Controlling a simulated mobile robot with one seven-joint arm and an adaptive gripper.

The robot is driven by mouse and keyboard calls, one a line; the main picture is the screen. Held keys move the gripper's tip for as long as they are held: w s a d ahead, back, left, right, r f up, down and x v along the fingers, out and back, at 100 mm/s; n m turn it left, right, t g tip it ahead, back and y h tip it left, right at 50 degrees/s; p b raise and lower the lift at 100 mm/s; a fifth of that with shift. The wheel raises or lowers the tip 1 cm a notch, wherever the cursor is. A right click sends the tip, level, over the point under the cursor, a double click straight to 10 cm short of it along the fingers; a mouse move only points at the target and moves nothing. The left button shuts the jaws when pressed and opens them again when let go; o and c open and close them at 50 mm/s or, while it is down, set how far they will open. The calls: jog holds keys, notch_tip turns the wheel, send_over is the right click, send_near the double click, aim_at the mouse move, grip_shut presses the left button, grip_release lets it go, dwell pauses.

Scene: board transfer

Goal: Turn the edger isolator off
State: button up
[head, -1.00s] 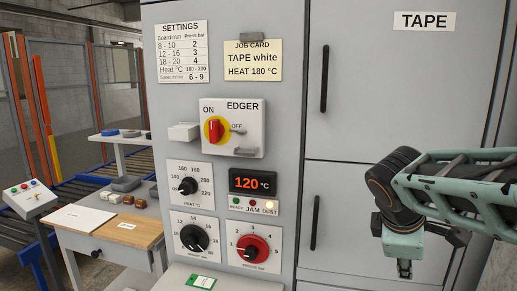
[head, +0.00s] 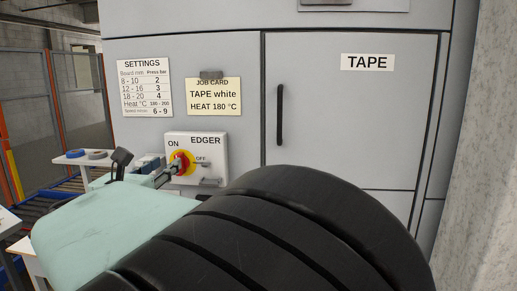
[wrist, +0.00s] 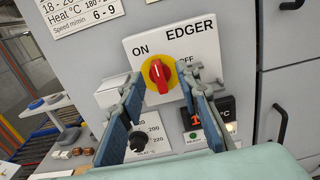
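The edger isolator is a white box (wrist: 196,48) on the grey cabinet, marked EDGER, ON and OFF. Its red handle (wrist: 160,77) sits on a yellow disc and stands nearly upright, leaning slightly towards ON at the upper left. OFF is to the right, partly hidden by a finger in the wrist view. My gripper (wrist: 163,82) is open, its blue-padded fingers on either side of the handle, with gaps showing at both sides. In the head view the isolator box (head: 210,150) shows above my arm, and my gripper (head: 171,170) is at the handle's left, partly covering it.
A job card (head: 213,97) and settings chart (head: 145,87) are above the isolator. Dials and a red digital display (wrist: 222,112) lie below it. A tape cupboard with a black handle (head: 280,115) is at the right. A side table (wrist: 58,103) stands at the left.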

aim_at(175, 157)
jog(key=w, duration=0.5)
jog(key=w+p, duration=0.1)
jog(key=w, duration=0.2)
jog(key=shift+w+a+f, duration=0.15)
jog(key=shift+w+f, duration=0.15)
jog(key=shift+w, duration=0.05)
grip_shut()
